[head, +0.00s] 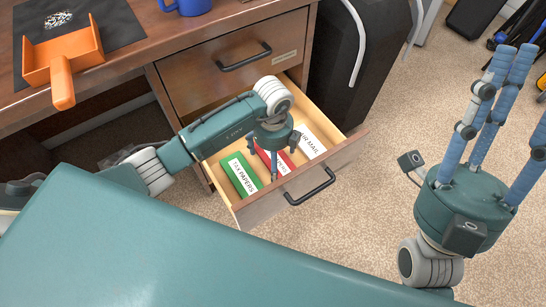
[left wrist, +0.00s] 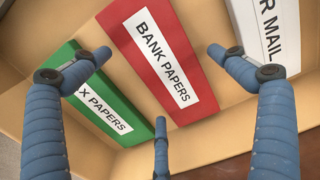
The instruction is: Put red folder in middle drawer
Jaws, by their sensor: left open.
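The red folder (head: 284,168), labelled BANK PAPERS, lies in an open drawer (head: 263,207) below a closed one. It lies between a green folder (head: 240,175) and a white one (head: 311,142). In the left wrist view the red folder (left wrist: 150,40) fills the upper middle. My left gripper (head: 275,160) points down over the drawer, partly hiding the red folder. Its fingers are spread, with the red folder between the two upper ones, and nothing is held. My right gripper (head: 512,80) is at the right, fingers up, spread and empty, away from the drawer.
The closed drawer (head: 225,68) with a black handle is above the open one. The wooden desk top holds an orange dustpan (head: 62,62), a dark mat (head: 112,20) and a blue mug (head: 187,6). A black case (head: 375,55) stands right of the drawers. Carpet (head: 370,205) is clear in front.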

